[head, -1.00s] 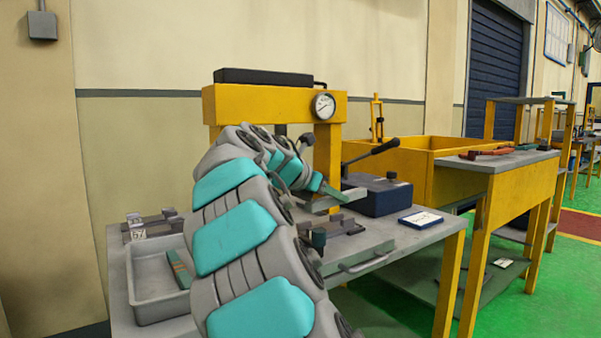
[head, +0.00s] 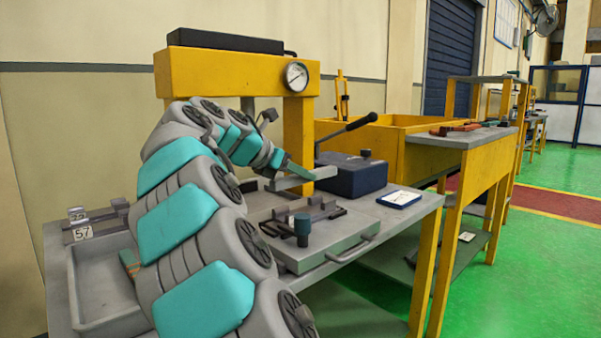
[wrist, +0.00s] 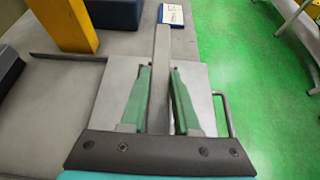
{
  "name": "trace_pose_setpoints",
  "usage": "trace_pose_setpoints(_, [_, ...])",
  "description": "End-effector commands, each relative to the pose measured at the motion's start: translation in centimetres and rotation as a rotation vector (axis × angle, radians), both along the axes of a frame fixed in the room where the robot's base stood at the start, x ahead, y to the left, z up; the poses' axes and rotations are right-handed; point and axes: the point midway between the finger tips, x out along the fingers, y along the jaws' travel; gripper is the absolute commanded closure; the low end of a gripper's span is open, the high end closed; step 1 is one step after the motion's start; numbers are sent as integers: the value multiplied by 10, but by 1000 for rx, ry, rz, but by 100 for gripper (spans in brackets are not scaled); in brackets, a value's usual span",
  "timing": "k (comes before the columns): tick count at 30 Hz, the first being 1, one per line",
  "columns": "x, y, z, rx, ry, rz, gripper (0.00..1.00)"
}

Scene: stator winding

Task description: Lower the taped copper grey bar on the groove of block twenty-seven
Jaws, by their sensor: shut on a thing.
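My gripper (head: 298,172) is shut on a grey bar (head: 312,178) and holds it above the bench, beside the press post. In the wrist view, the bar (wrist: 161,45) lies lengthwise between the green fingers of my gripper (wrist: 162,72). I cannot make out tape or copper on it. A dark grey block assembly (head: 318,213) sits on the flat metal plate (head: 325,248), below and in front of the bar. Small blocks with number tags (head: 82,233) stand at the bench's left; one tag seems to read 57. I cannot read a twenty-seven anywhere.
A yellow press (head: 300,125) with a gauge stands behind my arm. A dark blue box (head: 350,178) with a lever is right of the bar. A tagged card (head: 399,198) lies near the bench's right edge. A grey tray (head: 100,280) is at left, partly hidden by my arm.

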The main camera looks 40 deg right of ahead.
Motion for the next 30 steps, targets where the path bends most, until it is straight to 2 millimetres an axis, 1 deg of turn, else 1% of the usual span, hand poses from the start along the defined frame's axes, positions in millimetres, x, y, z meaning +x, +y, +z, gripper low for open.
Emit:
trace_pose_setpoints(1, [0,0,-8,-1,0,0,100])
trace_pose_setpoints(5, [0,0,-18,-1,0,-1,100])
trace_pose_setpoints(7, [0,0,-12,0,1,0,100])
trace_pose_setpoints(12, [0,1,-11,-1,1,0,100])
trace_pose_setpoints(22, [-1,2,-17,1,2,-1,100])
trace_pose_setpoints(30, [0,2,-17,0,1,0,100])
